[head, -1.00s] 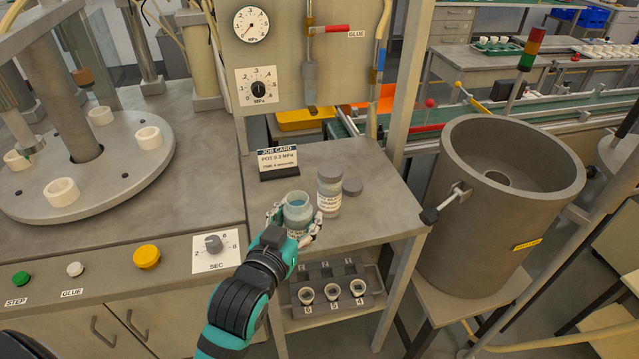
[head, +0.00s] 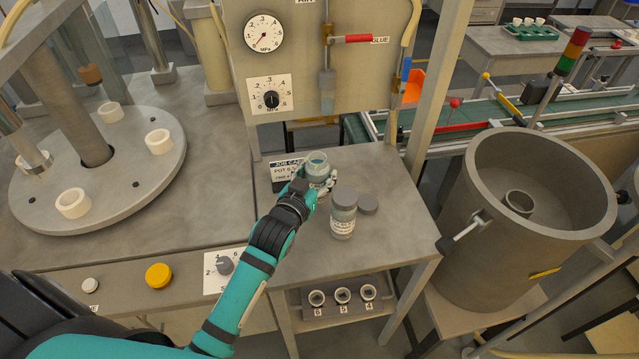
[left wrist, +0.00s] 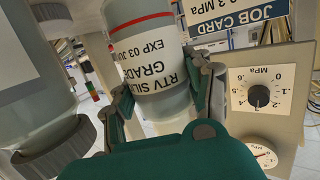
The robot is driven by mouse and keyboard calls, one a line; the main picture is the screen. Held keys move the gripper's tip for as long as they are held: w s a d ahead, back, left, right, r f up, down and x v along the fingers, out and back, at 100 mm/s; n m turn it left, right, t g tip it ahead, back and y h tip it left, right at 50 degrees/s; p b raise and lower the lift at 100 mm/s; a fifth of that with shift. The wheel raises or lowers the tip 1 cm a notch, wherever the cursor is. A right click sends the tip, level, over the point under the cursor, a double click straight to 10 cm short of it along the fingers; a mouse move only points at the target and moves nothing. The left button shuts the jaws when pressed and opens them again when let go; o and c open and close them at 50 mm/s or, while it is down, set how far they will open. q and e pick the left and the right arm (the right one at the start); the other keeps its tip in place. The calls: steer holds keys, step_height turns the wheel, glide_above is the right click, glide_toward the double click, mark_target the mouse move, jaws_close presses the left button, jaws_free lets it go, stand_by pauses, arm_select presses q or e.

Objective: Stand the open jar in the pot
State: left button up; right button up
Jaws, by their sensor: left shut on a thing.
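My left gripper (head: 318,184) is shut around the open jar (head: 317,162), a clear jar with bluish contents and no lid on its mouth. It holds the jar upright in front of the job card, apparently above the bench. In the left wrist view the jar (left wrist: 152,50) shows upside down between the fingers, with a white label and a red line. The pot (head: 490,250) is a large grey open cylinder to the right, with a clamp on its rim and a short ring (head: 519,203) inside. The pot is well apart from the jar. My right gripper is out of view.
The job card (head: 285,172) is partly hidden by the jar. A gauge panel (head: 310,70) rises behind the bench. A post (head: 438,85) stands between bench and pot.

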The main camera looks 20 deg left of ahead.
mark_target(318, 185)
arm_select(q)
step_height(318, 185, down, 3)
steer(key=shift+w+f, duration=0.1)
steer(key=shift+f, duration=0.25)
steer(key=o, duration=1.1)
steer(key=shift+o, duration=0.7)
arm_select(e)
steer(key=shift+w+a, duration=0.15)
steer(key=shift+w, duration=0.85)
